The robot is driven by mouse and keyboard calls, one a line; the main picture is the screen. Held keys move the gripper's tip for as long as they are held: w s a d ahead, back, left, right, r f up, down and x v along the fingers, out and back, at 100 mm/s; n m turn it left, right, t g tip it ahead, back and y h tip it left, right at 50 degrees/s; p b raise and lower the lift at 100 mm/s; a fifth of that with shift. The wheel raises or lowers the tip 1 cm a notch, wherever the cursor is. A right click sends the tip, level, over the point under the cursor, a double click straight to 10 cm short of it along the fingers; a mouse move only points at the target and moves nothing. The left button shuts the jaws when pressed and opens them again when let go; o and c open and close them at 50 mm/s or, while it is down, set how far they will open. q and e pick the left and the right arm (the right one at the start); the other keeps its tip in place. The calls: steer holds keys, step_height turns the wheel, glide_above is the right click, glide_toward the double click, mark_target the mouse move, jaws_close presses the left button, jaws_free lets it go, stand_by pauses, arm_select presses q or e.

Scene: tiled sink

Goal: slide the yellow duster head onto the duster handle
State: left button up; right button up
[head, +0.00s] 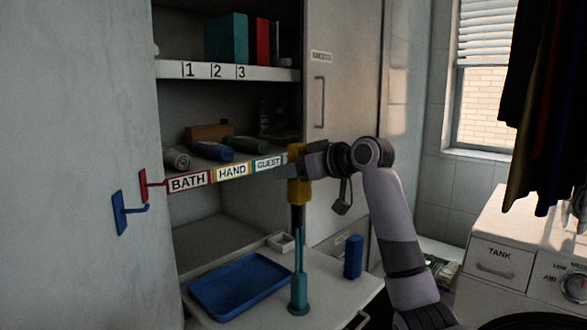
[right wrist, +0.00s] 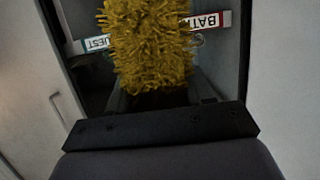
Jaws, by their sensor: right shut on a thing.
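The yellow duster head (head: 299,190) is held upright by my right gripper (head: 300,168), which comes in from the right and is shut on it. Yellow shows above and below the gripper. In the right wrist view the shaggy duster head (right wrist: 150,45) fills the upper middle, and the fingertips are hidden. The teal duster handle (head: 299,272) stands upright on a round base on the white worktop. Its thin tip points up below the duster head, roughly in line with it in the head view. A dark strip shows between them. My left gripper is not in view.
A blue tray (head: 240,287) lies left of the handle, with a small white box (head: 281,242) behind. The labelled shelf edge (head: 232,171) with rolled towels is close behind the gripper. Wall hooks (head: 121,213) are at left.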

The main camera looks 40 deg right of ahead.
mark_target(302, 198)
steer(key=shift+f+b, duration=1.9)
steer(key=shift+f, duration=1)
steer(key=shift+r+p, duration=0.1)
steer(key=shift+p, duration=0.6)
steer(key=shift+f, duration=0.2)
steer(key=shift+f+b, duration=0.3)
steer(key=shift+f, duration=0.05)
steer(key=shift+f+b, duration=1.35)
steer(key=shift+f, duration=0.8)
steer(key=shift+f+b, duration=0.4)
steer(key=shift+f, duration=0.35)
steer(key=shift+f+b, duration=0.85)
steer(key=shift+f, duration=0.6)
steer(key=shift+f+b, duration=0.3)
steer(key=shift+f, duration=0.25)
